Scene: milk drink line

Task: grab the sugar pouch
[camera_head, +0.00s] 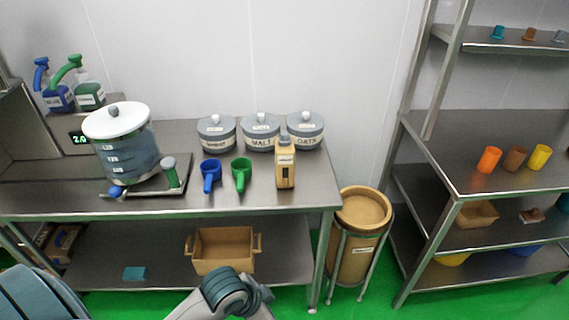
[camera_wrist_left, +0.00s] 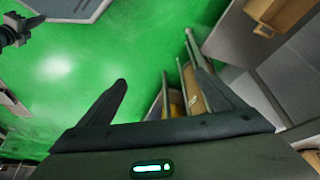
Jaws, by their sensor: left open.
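A tan, upright package (camera_head: 285,165) with a small label and a dark top stands near the right front of the steel counter. Its label is too small to read, so I cannot tell if it is the sugar pouch. No other thing in view is clearly a sugar pouch. My left gripper (camera_wrist_left: 157,75) is open and empty in the left wrist view, with its fingers spread over the green floor. It is away from the package and does not show in the head view.
The counter (camera_head: 255,196) also holds lidded canisters (camera_head: 261,134), a blue scoop (camera_head: 210,176), a green scoop (camera_head: 240,175) and a large clear vessel (camera_head: 127,155). A tan bin (camera_head: 354,258) in a metal stand fills the gap before the right shelf rack (camera_head: 480,189).

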